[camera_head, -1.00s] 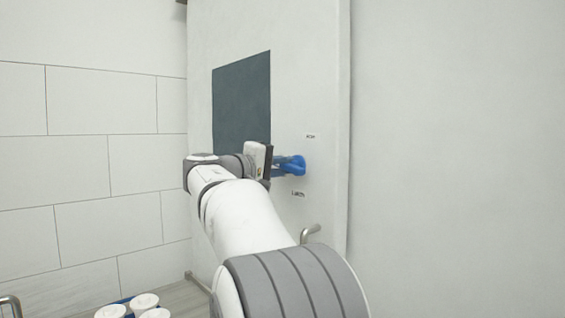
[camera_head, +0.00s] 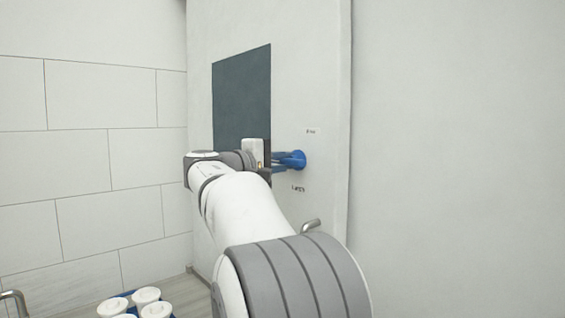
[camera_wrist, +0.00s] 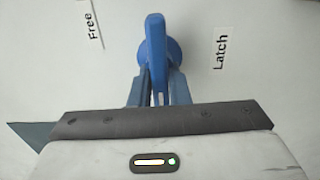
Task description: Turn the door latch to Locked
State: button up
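The blue door latch (camera_head: 292,159) is mounted on the white door, right of the dark window. In the wrist view the latch handle (camera_wrist: 156,45) stands upright in the picture, in front of its round blue base. My gripper (camera_wrist: 158,82) is at the handle's lower end, with one finger close against each side and the handle between them. The label "Free" (camera_wrist: 90,25) is left of the handle and "Latch" (camera_wrist: 221,48) is right of it. In the head view my wrist partly hides the fingers at the latch.
The dark window panel (camera_head: 240,95) is left of the latch. A metal door handle (camera_head: 311,226) projects below it, close to my arm. Several white cups (camera_head: 146,296) stand in a blue holder at lower left. The wall at right is bare.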

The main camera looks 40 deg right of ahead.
jog(key=o, duration=0.4)
jog(key=shift+a, duration=0.1)
jog(key=a+b, duration=0.1)
jog(key=a, duration=0.6)
jog(key=shift+s+a, duration=0.3)
jog(key=s+a+f+n+y+p, duration=0.1)
jog(key=s+a+f+y, duration=0.2)
jog(key=f, duration=0.5)
jog(key=s+a+f+t+y, duration=0.1)
jog(key=s+a+f+y, duration=0.2)
jog(key=f, duration=0.4)
jog(key=s+a+f+n+y+p, duration=0.1)
jog(key=s+a+f+y, duration=0.2)
jog(key=f, duration=0.5)
jog(key=s+a+f+m+y, duration=0.3)
jog(key=s+a+f+y, duration=0.6)
jog(key=a+f, duration=0.5)
jog(key=shift+s+f+p, duration=0.25)
jog(key=shift+s+p, duration=0.05)
jog(key=shift+s, duration=0.8)
